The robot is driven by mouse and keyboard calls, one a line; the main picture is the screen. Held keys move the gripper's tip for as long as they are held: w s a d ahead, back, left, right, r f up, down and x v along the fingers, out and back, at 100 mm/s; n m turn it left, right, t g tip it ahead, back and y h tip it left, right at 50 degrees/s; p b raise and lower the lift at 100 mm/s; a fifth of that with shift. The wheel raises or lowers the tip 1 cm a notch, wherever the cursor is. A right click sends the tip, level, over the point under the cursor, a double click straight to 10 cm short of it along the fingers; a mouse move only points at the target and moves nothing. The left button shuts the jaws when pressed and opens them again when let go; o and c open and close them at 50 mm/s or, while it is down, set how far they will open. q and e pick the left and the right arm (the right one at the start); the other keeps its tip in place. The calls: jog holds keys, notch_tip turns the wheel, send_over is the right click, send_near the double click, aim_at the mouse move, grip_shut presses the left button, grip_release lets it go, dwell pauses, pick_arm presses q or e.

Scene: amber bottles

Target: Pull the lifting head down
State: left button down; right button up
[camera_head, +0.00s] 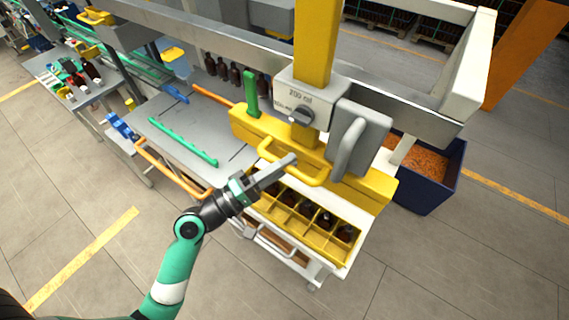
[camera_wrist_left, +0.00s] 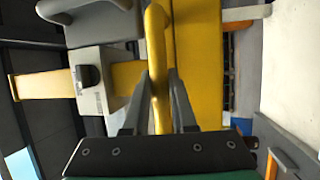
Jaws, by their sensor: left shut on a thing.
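The lifting head (camera_head: 375,187) is a yellow horizontal beam below a yellow vertical column (camera_head: 316,45), with a yellow bar handle (camera_head: 307,181) on its front. My left gripper (camera_head: 281,167) is shut on this handle. In the left wrist view, the handle (camera_wrist_left: 156,35) runs between the two grey fingers (camera_wrist_left: 157,88), with the yellow beam (camera_wrist_left: 198,70) beside it. Amber bottles (camera_head: 308,210) stand in a yellow divided crate (camera_head: 318,247) below and in front of the beam. The beam partly hides the crate's back. My right gripper is not in view.
A grey selector box (camera_head: 285,98) marked 200 ml and a grey block with a handle (camera_head: 368,125) sit above the beam. A metal gantry rail (camera_head: 400,100) crosses behind. A grey table with a green strip (camera_head: 180,140) is left. A blue bin (camera_head: 410,190) stands right.

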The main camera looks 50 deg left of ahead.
pick_arm(q)
notch_tip(320, 180, down, 21)
jog(key=b, duration=1.8)
jog(key=c, duration=1)
grip_release()
jog(key=shift+o, duration=1.4)
jog(key=shift+r, duration=0.1)
